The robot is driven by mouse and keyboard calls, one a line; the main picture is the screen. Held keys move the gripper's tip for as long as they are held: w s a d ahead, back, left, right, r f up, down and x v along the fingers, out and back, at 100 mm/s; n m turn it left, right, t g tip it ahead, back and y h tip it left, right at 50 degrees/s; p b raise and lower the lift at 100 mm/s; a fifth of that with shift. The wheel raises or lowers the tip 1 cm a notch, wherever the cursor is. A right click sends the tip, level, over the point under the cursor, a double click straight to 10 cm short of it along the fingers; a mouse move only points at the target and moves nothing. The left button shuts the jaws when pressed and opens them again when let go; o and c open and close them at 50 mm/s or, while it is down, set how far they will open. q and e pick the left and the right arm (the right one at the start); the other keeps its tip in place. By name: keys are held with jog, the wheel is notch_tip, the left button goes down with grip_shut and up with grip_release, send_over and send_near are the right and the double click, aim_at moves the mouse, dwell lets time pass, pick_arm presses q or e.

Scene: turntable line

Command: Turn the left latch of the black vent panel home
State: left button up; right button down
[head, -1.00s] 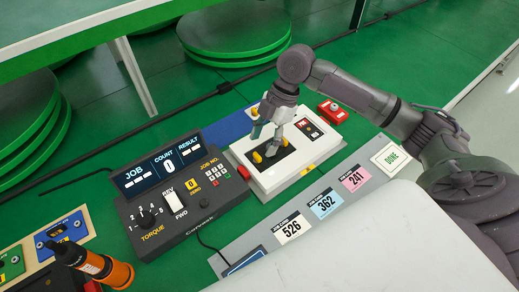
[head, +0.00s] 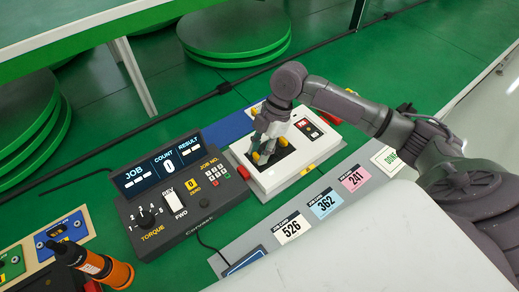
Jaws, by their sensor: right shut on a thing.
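The black vent panel (head: 287,151) is set into the top of a white housing (head: 285,182) right of the middle of the head view. It has two yellow latches. The left latch (head: 255,157) is at its near-left side, and the right latch (head: 282,141) is at its far-right side. My right gripper (head: 261,155) points down over the panel and is shut on the left latch. Its fingers hide part of the latch and panel, so the latch's exact angle is hard to tell. My left gripper is not in view.
A black torque controller (head: 185,218) stands just left of the housing. Job cards (head: 323,204) lie on a grey strip in front. An orange-black tool (head: 105,268) is at the lower left. My right arm covers the area behind and right of the housing.

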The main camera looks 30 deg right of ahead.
jog(key=shift+r+m+p, duration=0.2)
jog(key=shift+m+p, duration=0.1)
jog(key=shift+p, duration=0.45)
jog(key=m+t+p, duration=0.1)
jog(key=m+p, duration=0.1)
jog(key=p, duration=0.2)
jog(key=m+t+p, duration=0.1)
jog(key=m+p, duration=0.2)
jog(key=p, duration=0.1)
jog(key=m+t+p, duration=0.1)
jog(key=m+p, duration=0.1)
jog(key=p, duration=0.1)
jog(key=shift+s+a+r+p, duration=0.1)
jog(key=shift+s+a+p, duration=0.05)
jog(key=shift+s+p, duration=0.2)
jog(key=shift+f+m+t+h+p, duration=0.25)
jog(key=shift+m+h+p, duration=0.25)
jog(key=shift+m+p, duration=0.7)
jog(key=c, duration=0.8)
grip_release()
jog(key=shift+c, duration=0.2)
